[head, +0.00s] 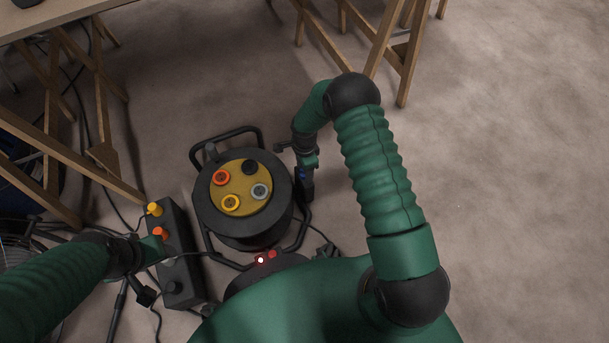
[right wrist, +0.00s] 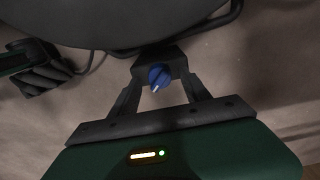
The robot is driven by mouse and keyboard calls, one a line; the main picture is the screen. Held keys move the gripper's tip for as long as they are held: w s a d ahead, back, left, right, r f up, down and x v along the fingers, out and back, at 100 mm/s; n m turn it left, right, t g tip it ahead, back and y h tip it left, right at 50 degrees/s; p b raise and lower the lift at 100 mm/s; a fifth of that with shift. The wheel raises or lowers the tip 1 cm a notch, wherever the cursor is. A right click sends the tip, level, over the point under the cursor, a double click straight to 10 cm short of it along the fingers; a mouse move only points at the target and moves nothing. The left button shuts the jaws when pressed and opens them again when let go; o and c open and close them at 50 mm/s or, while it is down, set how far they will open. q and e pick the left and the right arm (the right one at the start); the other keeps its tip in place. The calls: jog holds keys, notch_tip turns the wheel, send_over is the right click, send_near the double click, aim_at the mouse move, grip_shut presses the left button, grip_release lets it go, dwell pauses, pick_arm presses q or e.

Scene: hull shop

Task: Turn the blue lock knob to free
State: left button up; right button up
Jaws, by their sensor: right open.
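The blue lock knob (right wrist: 159,77) sits on a dark mount at the edge of the cable reel (right wrist: 110,22), with a pale pointer mark towards the bottom of the right wrist view. My right gripper (right wrist: 162,88) is open, one finger on each side of the knob; a gap shows on both sides, and I cannot tell whether the tips touch the mount. In the head view my right gripper (head: 305,188) is at the right side of the reel (head: 243,205), with the knob mostly hidden. My left gripper (head: 146,291) is beside the dark control box; its jaws are unclear.
The dark box (head: 178,255) with yellow and orange knobs stands left of the reel. Cables lie on the floor around both. Wooden trestles (head: 385,40) stand at the back, and a table (head: 50,15) at top left. The floor (head: 510,170) at the right is clear.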

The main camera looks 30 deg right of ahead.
jog(key=shift+a+f, duration=0.1)
jog(key=shift+f, duration=0.55)
jog(key=shift+c, duration=0.4)
grip_shut()
jog(key=shift+r, duration=0.1)
